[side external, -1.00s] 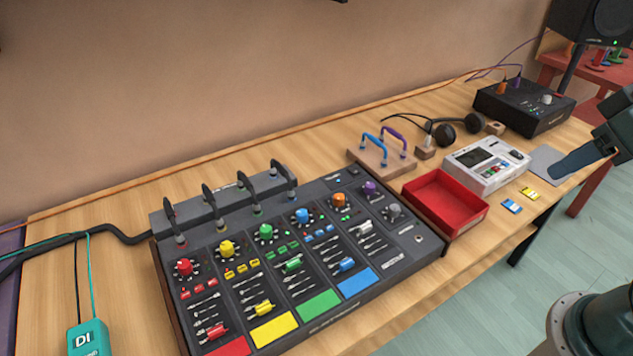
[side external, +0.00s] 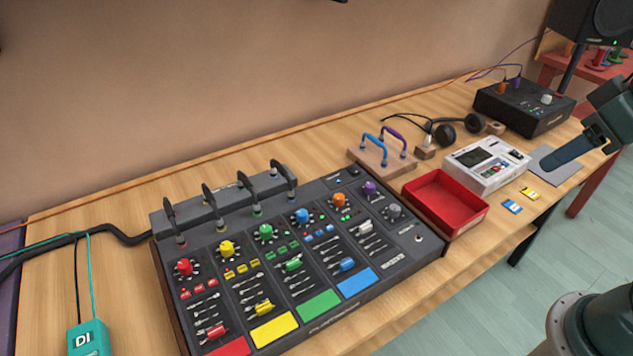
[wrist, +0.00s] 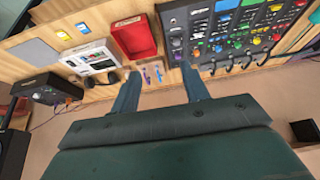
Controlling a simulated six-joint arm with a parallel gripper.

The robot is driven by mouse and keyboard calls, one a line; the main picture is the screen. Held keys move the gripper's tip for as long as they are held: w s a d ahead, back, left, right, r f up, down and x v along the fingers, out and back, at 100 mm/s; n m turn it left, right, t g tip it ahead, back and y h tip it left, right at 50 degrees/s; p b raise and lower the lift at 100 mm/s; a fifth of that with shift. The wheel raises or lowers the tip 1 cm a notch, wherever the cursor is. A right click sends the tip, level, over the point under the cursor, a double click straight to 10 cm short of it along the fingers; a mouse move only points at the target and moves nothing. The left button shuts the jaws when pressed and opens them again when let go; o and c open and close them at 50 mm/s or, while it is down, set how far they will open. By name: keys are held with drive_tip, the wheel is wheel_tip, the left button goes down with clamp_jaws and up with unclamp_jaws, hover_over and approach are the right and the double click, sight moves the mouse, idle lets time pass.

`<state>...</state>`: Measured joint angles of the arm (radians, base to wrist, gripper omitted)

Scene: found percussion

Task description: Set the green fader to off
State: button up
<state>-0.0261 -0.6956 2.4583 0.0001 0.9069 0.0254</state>
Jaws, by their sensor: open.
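The green fader (side external: 293,264) is a small green cap in the green channel strip of the black mixer (side external: 405,262). It sits below the green knob (side external: 265,233) and its green buttons, above the green label (side external: 319,303). My gripper (side external: 556,161) is at the right of the side view, above the grey pad, well apart from the mixer. In the wrist view my gripper (wrist: 162,88) has its two fingers spread with nothing between them. The mixer (wrist: 178,45) shows there at upper right, upside down; its fader caps are too small to tell apart surely.
A red tray (side external: 449,222), a white device (side external: 463,158) and blue and purple handles on a wooden block (side external: 362,160) lie between mixer and gripper. Upright cable plugs (side external: 245,190) line the mixer's back edge. Headphones and a black box (side external: 520,110) stand further back.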

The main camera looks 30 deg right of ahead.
drive_tip(key=w+a+r+g, duration=0.2)
drive_tip(key=w+a, duration=0.3)
drive_tip(key=w, duration=0.4)
drive_tip(key=g, duration=0.3)
hover_over(293, 263)
wheel_tip(293, 263, down, 15)
drive_tip(key=shift+r, duration=0.2)
wheel_tip(293, 263, down, 14)
drive_tip(key=shift+r, duration=0.1)
clamp_jaws()
